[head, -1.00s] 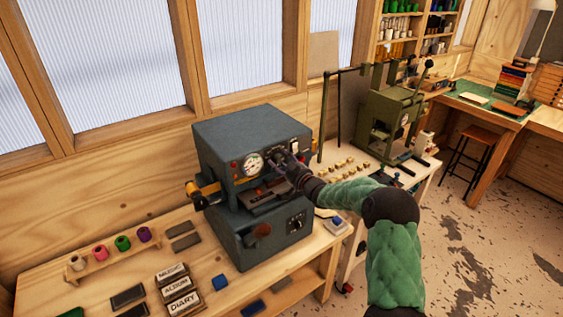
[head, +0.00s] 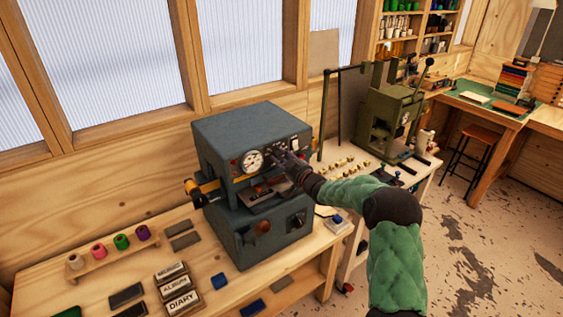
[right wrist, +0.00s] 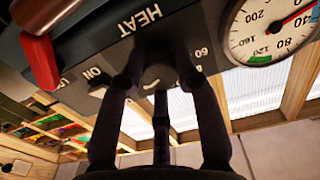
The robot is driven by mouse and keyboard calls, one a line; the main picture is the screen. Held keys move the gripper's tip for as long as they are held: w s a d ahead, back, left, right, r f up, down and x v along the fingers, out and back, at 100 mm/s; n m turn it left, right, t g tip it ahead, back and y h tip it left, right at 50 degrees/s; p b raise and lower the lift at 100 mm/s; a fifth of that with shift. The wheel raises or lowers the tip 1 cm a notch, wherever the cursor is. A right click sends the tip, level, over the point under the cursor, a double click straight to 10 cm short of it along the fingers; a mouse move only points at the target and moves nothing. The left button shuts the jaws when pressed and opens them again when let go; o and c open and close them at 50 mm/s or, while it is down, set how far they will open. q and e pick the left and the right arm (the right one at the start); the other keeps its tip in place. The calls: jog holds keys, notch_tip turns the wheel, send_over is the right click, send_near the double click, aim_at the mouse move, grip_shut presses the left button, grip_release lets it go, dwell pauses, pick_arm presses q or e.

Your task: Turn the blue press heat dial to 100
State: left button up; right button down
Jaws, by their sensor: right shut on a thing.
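The blue-grey press (head: 225,135) stands on the wooden bench, its front panel facing me. My right gripper (head: 281,157) reaches in from the right to this panel, beside the round gauge (head: 252,160). In the right wrist view the dark heat dial (right wrist: 158,72) sits under the HEAT label (right wrist: 140,20), with my right gripper's fingers (right wrist: 155,84) shut around it. My left gripper is not in view.
An ON switch (right wrist: 97,78) and a red-handled lever (right wrist: 40,58) are close to my fingers. A green press (head: 385,115) stands on the bench to the right.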

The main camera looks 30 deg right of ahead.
jog(key=n+b, duration=0.3)
jog(key=b, duration=0.1)
jog(key=n+b, duration=0.7)
jog(key=b, duration=0.1)
jog(key=shift+f+n, duration=0.4)
jog(key=n+b, duration=0.3)
jog(key=shift+r+n, duration=0.1)
jog(key=shift+n, duration=0.3)
jog(key=shift+r+n+b, duration=0.1)
jog(key=shift+n+b, duration=0.55)
jog(key=shift+n, duration=0.25)
jog(key=shift+d, duration=0.1)
jog(key=shift+r, duration=0.1)
jog(key=c, duration=0.9)
grip_release()
jog(key=shift+d, duration=0.1)
jog(key=shift+r, duration=0.1)
